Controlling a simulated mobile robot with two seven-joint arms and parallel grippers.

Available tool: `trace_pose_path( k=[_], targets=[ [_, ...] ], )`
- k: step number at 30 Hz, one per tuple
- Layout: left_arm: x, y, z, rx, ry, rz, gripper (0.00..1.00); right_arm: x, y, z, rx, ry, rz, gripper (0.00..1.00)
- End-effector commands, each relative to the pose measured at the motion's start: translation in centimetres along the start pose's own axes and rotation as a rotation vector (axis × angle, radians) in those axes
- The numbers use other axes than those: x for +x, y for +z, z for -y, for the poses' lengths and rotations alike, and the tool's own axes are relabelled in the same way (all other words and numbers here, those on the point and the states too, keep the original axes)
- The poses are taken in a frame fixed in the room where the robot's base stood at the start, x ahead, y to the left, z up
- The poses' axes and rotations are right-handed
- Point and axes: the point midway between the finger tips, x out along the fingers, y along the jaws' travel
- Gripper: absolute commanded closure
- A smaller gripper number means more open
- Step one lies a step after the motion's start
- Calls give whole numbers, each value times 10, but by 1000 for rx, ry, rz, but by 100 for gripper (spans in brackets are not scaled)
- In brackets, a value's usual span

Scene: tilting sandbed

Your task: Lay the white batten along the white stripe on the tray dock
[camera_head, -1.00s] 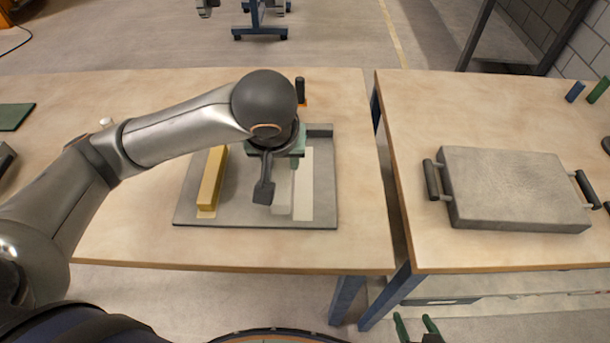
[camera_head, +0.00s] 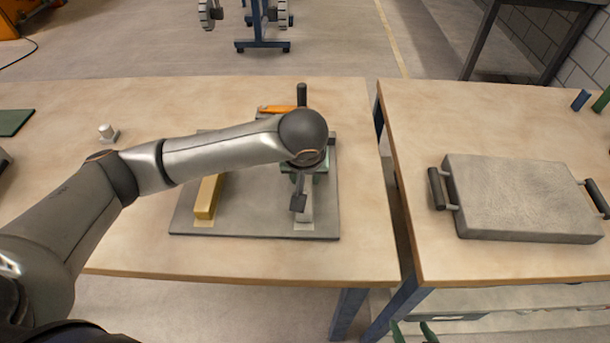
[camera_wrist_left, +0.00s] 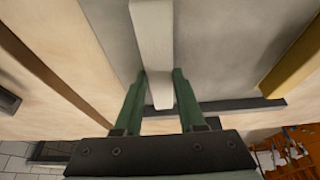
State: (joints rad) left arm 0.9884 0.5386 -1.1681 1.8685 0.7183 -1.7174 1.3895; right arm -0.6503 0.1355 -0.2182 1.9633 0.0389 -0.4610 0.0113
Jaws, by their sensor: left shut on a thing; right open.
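The white batten (camera_head: 307,208) is over the right part of the grey tray dock (camera_head: 250,222), roughly in line with the white stripe. A pale end of the white stripe (camera_head: 303,226) shows at its near end. My left gripper (camera_head: 304,180) is above the batten, its fingers partly hidden by the wrist. In the left wrist view the green fingers of my left gripper (camera_wrist_left: 157,90) are shut on the batten (camera_wrist_left: 152,45). I cannot tell whether the batten touches the dock. My right gripper (camera_head: 414,326) is open and empty at the bottom edge.
A yellow batten (camera_head: 207,196) lies at the dock's left side. An orange-handled item (camera_head: 276,109) is behind the dock. A grey tray with dark handles (camera_head: 520,195) rests on the right table, across a gap. The near left table is clear.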

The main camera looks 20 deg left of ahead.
Motion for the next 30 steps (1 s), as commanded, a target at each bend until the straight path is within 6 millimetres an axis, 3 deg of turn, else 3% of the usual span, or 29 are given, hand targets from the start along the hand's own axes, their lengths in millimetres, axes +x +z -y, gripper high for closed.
trace_pose_path(
  k=[5, 6, 13, 23, 30],
  targets=[
    [2, 1, 0, 0, 0, 1, 100, -1, -2, 0, -1, 0, -1, 31],
    [2, 1, 0, 0, 0, 1, 58, -1, -1, 0, -1, 0, -1, 31],
    [2, 1, 0, 1, 0, 1, 32, -1, 1, 0, -1, 0, 3, 31],
    [-1, 0, 0, 1, 1, -2, 31, 1, 7, 0, -1, 0, 13, 31],
    [-44, -1, -2, 3, 5, -1, 31, -6, -1, -1, -1, 4, 6, 31]
  ],
)
